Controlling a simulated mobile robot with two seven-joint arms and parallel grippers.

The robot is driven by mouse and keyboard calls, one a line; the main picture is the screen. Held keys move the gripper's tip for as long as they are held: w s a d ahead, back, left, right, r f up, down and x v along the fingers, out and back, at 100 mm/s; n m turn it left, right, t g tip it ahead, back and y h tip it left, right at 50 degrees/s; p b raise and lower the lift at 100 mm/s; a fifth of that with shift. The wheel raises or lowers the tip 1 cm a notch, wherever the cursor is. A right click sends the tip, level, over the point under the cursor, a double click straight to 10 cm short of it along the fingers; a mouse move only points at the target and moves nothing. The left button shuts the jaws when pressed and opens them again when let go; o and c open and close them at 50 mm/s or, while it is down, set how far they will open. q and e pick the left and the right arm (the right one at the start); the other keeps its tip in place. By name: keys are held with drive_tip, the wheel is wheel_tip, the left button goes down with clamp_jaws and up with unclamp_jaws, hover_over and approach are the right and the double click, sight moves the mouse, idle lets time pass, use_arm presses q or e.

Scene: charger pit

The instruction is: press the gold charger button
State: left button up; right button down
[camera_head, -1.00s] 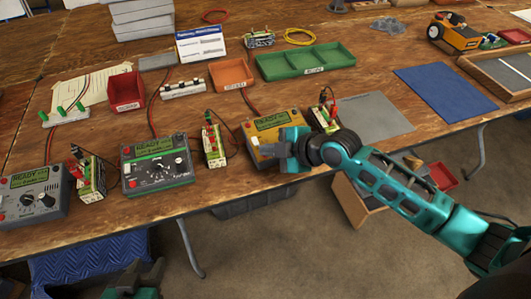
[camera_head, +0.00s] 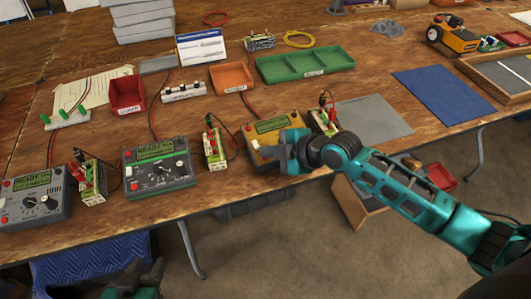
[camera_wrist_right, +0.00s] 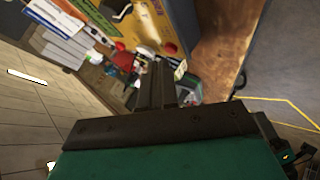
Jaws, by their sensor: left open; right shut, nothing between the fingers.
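The gold charger (camera_head: 272,123) stands near the table's front edge, with a lit display on top. My right gripper (camera_head: 268,157) is shut and empty, in front of its face and hiding much of it. In the right wrist view, the gold face (camera_wrist_right: 152,18) shows a dark knob and a red round part (camera_wrist_right: 119,46) beyond the shut fingers (camera_wrist_right: 156,82). I cannot tell whether the fingertips touch the charger. My left gripper (camera_head: 138,278) is open and empty, low at the bottom left, below the table edge.
A green charger (camera_head: 158,165) and a grey charger (camera_head: 35,197) stand to the left. Small battery packs with red and black leads sit beside the chargers, including one (camera_head: 322,118) right of the gold charger. Red, orange and green trays lie behind. A grey mat (camera_head: 373,118) lies to the right.

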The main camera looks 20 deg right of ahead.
drive_tip(key=shift+r, duration=0.15)
drive_tip(key=r+p, duration=0.2)
drive_tip(key=r, duration=0.1)
drive_tip(key=s+r+p, duration=0.1)
drive_tip(key=r, duration=0.1)
idle(0.5)
idle(0.6)
